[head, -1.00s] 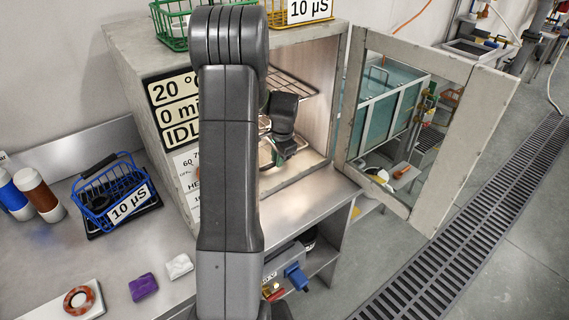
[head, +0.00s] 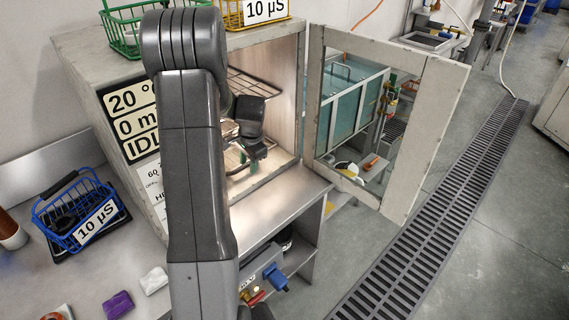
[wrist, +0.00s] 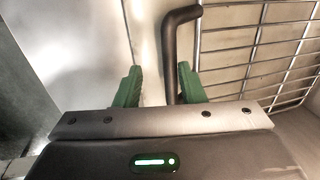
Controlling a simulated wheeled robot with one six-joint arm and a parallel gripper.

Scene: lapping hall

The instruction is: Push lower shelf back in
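The drying cabinet (head: 150,75) stands with its glass door (head: 393,120) swung open to the right. Inside, an upper wire shelf (head: 255,82) shows behind my arm. A lower wire shelf edge (head: 236,172) shows low in the opening, mostly hidden by my arm and gripper. My gripper (head: 246,160) is inside the opening, low down. In the wrist view its green fingers (wrist: 158,88) are apart. A dark bent bar (wrist: 170,55) runs down between them, close to the right finger; I cannot tell whether they touch. A wire rack (wrist: 262,50) lies right of the bar.
Baskets stand on the cabinet top, one green (head: 125,25) and one yellow (head: 235,14). A blue basket (head: 78,210) sits on the left bench. Below the cabinet is an open under-shelf with a blue-handled item (head: 272,275). Floor at right is free, with a long drain grate (head: 440,205).

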